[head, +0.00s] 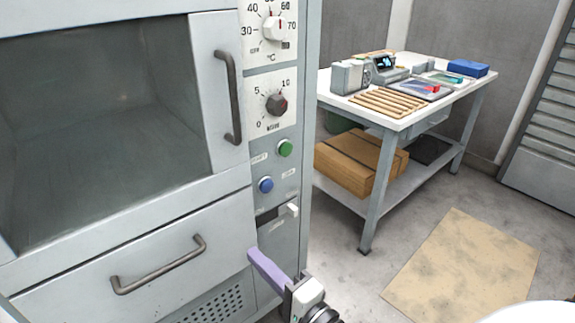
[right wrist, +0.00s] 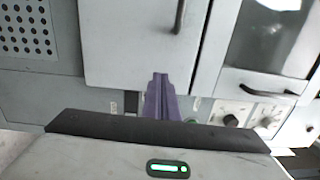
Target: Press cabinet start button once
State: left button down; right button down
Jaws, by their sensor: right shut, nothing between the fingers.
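The grey cabinet (head: 95,220) stands at the left in the head view. Its narrow control panel has a green button (head: 285,148) and, below it to the left, a blue button (head: 266,184). Small labels sit beside them, too small to read surely. My right gripper (head: 252,256) has purple fingers, shut and empty. It is below both buttons, near the lower panel, and apart from the buttons. In the right wrist view the shut fingers (right wrist: 161,80) point at the cabinet front, and the buttons are largely hidden behind the gripper. My left gripper is out of view.
Above the buttons are a lower dial (head: 277,104) and an upper dial (head: 273,28). Door handle (head: 229,98) and drawer handle (head: 158,265) protrude. A workbench (head: 400,122) stands right, with a mat (head: 465,265) on open floor.

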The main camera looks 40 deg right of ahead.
jog(key=d+r+m+h+b, duration=0.2)
jog(key=d+r+m+h, duration=0.4)
jog(key=m, duration=0.8)
jog(key=d+r+m+t+h+b, duration=0.1)
jog(key=d+r+m+h, duration=0.5)
jog(key=d+m, duration=0.5)
jog(key=w+m+h, duration=0.1)
jog(key=m+h, duration=0.1)
jog(key=m, duration=0.1)
jog(key=shift+t+h+b, duration=0.3)
jog(key=shift+h+b, duration=0.05)
jog(key=shift+h, duration=0.05)
jog(key=b, duration=0.1)
send_near(286, 149)
jog(key=shift+w+d+r, duration=1.35)
jog(key=shift+d+r, duration=0.25)
jog(key=shift+d, duration=0.7)
jog(key=shift+w, duration=0.1)
